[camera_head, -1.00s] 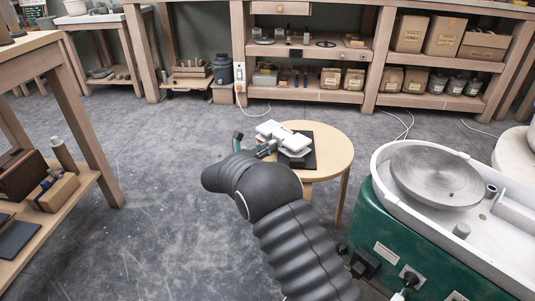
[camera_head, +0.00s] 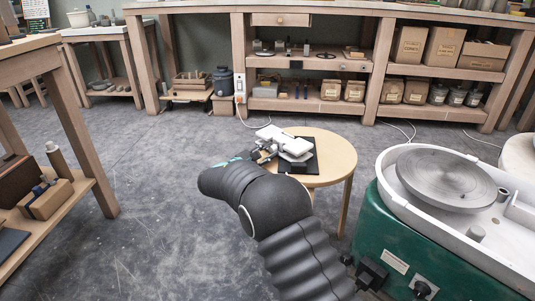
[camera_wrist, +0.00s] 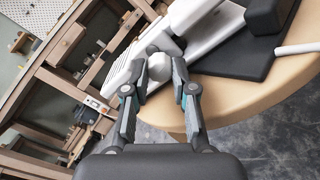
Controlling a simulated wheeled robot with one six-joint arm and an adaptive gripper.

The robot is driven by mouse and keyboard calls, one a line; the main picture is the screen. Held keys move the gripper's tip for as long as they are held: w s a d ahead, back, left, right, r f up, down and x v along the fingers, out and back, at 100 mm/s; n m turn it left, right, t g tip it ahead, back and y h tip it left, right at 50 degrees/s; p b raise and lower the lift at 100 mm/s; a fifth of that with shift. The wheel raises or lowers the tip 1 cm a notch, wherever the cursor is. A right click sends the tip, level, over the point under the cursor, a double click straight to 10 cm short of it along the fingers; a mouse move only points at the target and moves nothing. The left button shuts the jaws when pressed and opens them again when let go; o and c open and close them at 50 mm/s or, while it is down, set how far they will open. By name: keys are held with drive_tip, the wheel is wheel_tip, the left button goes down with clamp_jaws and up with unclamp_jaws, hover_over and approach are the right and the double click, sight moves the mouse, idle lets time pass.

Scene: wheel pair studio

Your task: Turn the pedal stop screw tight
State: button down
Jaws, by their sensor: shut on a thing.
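A white pedal (camera_head: 288,142) stands on a dark mat (camera_head: 313,166) on a small round wooden stool (camera_head: 338,152). In the wrist view the pedal's white body (camera_wrist: 212,32) fills the upper middle. The pedal stop screw has a pale grey rounded head (camera_wrist: 159,66) at the pedal's near side. My gripper (camera_wrist: 160,78) is shut on this head, with one finger on each side of it. In the head view my gripper (camera_head: 252,155) is at the pedal's left side, partly behind my arm. The screw's shaft is hidden.
A potter's wheel (camera_head: 447,178) in a white basin on a green body stands right of the stool. A wooden shelf with boxes (camera_head: 45,198) is at the left. A long workbench (camera_head: 310,105) runs along the back. The floor left of the stool is clear.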

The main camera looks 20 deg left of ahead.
drive_tip(key=shift+m, duration=2)
drive_tip(key=c, duration=0.9)
unclamp_jaws()
drive_tip(key=shift+c, duration=0.2)
